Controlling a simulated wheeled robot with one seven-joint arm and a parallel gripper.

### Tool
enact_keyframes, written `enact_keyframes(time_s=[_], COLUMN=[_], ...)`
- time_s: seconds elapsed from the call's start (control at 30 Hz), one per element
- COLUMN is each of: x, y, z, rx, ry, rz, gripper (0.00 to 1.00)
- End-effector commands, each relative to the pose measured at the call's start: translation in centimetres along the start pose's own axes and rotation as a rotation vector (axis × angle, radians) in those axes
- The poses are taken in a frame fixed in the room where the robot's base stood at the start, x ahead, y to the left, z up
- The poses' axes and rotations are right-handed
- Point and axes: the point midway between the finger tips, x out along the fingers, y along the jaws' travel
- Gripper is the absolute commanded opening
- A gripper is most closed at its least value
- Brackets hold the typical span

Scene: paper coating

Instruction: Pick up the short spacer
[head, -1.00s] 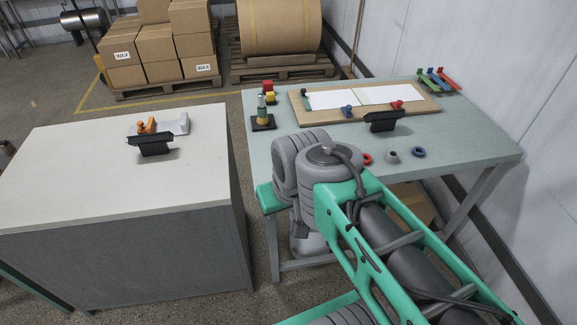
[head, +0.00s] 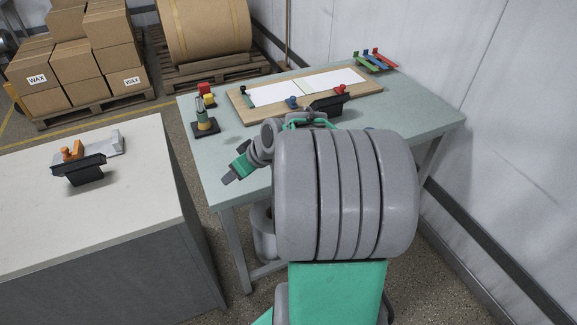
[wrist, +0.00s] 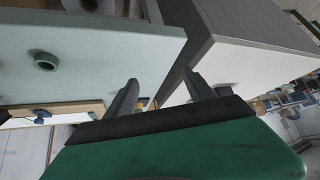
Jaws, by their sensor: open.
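A dark ring-shaped piece (wrist: 45,60) lies on the pale green table (wrist: 95,50) in the wrist view. I cannot tell whether it is the short spacer. In the head view my arm covers the table's front part, where rings showed earlier; only a bit of blue (head: 369,128) shows beside the arm. A post with stacked pieces (head: 202,112) stands on a dark base at the table's left. My gripper (wrist: 160,76) is open and empty, its fingers apart near the gap between the table and the cabinet. In the head view my gripper (head: 229,179) is at the table's left front edge.
A white-topped cabinet (head: 120,200) stands left of the table, with a floor gap between. A wall bounds the right.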

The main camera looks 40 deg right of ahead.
Motion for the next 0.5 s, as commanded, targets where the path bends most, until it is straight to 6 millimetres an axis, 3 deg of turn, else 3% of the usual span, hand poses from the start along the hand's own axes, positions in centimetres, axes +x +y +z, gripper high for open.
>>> enact_keyframes(time_s=[0.03, 0.1, 0.2, 0.3, 0.37, 0.5], x=[2.4, 3.2, 2.8, 1.7, 1.3, 2.3], y=[4.7, 10.2, 16.2, 19.6, 20.6, 21.3], z=[2.7, 4.7, 7.9, 10.0, 10.6, 9.7], rx=[0.037, 0.054, 0.08, 0.096, 0.1, 0.096], ry=[0.074, 0.21, 0.374, 0.478, 0.509, 0.522], rz=[0.01, 0.041, 0.116, 0.185, 0.207, 0.215], gripper=[0.63, 0.63, 0.63, 0.63, 0.63, 0.63])
